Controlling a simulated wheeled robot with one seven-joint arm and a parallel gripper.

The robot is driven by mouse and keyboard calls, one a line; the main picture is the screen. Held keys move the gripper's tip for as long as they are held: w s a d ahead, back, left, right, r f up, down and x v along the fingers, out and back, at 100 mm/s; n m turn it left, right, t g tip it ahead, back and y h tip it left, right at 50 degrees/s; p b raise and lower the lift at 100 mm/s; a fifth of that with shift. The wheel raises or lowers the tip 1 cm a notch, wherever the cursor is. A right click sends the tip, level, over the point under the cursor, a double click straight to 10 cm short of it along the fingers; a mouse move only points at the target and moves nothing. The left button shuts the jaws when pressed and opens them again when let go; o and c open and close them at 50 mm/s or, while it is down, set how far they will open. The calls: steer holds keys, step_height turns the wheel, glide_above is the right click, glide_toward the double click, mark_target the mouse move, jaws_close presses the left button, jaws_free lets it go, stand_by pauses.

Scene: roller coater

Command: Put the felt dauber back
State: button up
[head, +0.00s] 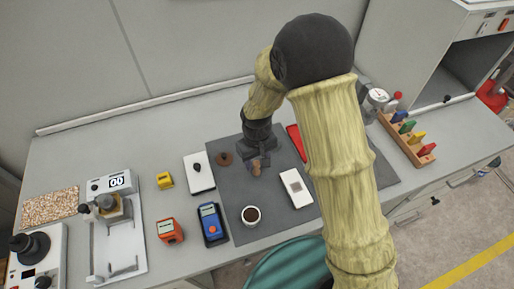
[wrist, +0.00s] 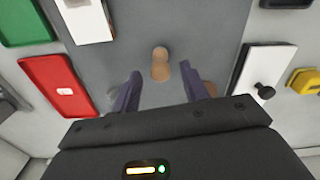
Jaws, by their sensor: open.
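A small tan wooden piece with a rounded knob end, which looks like the felt dauber (wrist: 160,67), is on the dark grey mat (wrist: 215,30). In the head view the dauber (head: 256,170) shows just below my gripper (head: 258,160). In the wrist view my gripper (wrist: 161,84) is open, with one finger on each side of the dauber's line and gaps on both sides. I cannot tell how high the fingertips are above the mat. The dauber's lower end is not clearly visible.
A brown disc (head: 224,158) lies left of my gripper. A cup with dark contents (head: 250,216) and a white box (head: 297,187) stand nearer me. A red tray (wrist: 60,85) and a white tray with a black knob (wrist: 262,75) flank the gripper. A wooden rack (head: 408,140) stands right.

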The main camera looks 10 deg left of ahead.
mark_target(257, 163)
step_height(257, 163, up, 7)
steer(key=shift+f+b, duration=0.1)
steer(key=shift+b, duration=0.5)
stand_by(0.3)
steer(key=s+d+r+m+t, duration=0.1)
steer(key=s+d+r+m, duration=0.1)
steer(key=d, duration=0.6)
steer(key=s+d+r+m, duration=0.2)
steer(key=d+m, duration=0.1)
steer(key=d, duration=0.6)
steer(key=s+d+r+m+t, duration=0.1)
steer(key=s+d+r+m, duration=0.1)
steer(key=d, duration=0.6)
steer(key=shift+s+d+m+t, duration=0.3)
steer(key=shift+s+m, duration=0.2)
steer(key=shift+m, duration=0.1)
